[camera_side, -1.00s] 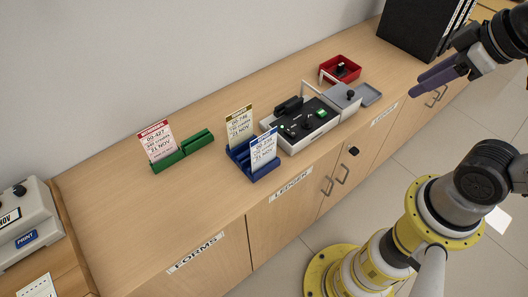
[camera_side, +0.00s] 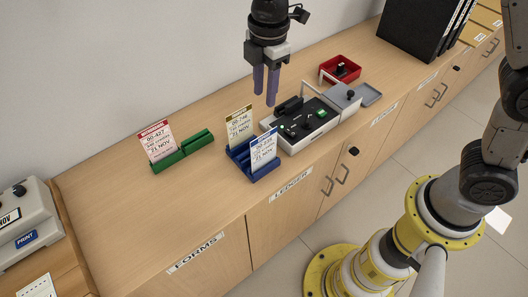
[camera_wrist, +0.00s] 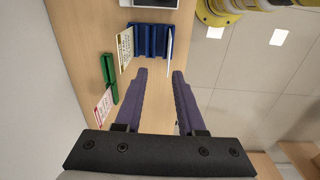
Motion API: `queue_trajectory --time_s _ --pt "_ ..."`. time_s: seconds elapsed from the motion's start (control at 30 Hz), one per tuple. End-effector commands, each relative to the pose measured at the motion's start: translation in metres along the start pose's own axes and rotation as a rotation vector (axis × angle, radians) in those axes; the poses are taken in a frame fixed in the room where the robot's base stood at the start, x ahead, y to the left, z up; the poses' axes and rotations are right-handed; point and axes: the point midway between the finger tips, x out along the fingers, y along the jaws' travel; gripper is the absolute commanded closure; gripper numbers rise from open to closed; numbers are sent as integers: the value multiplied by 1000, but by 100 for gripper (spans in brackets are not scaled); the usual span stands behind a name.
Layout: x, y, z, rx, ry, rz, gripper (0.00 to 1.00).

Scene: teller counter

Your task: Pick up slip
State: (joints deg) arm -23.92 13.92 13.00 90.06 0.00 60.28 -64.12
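Three printed slips stand upright on the counter. A red-headed slip (camera_side: 158,143) stands in the green holder (camera_side: 197,143); it also shows in the wrist view (camera_wrist: 103,105). An olive-headed slip (camera_side: 239,125) and a blue-headed slip (camera_side: 263,148) stand in the blue holder (camera_side: 264,172). In the wrist view the olive-headed slip (camera_wrist: 126,48) is left of the blue holder (camera_wrist: 153,40), and a slip seen edge-on is at its right. My gripper (camera_side: 265,98) points down above the counter, behind and to the right of the blue holder. Its purple fingers (camera_wrist: 160,73) are apart with nothing between them.
A grey-and-black device (camera_side: 300,127) with a handle stands right of the blue holder. A red tray (camera_side: 341,68) and black binders (camera_side: 425,28) are farther back. A grey printing machine (camera_side: 25,220) is at the left. The counter between it and the green holder is clear.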

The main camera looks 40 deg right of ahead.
Motion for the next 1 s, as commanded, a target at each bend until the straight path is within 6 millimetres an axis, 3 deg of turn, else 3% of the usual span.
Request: queue_trajectory --time_s 0.17,0.6,0.87,1.0 --pt "26 -9 -14 -36 -23 -48 61" --pt "96 -13 -12 -34 -22 -46 61" --pt "114 -16 -11 -34 -22 -46 61" --pt "134 -20 -9 -34 -22 -48 61"
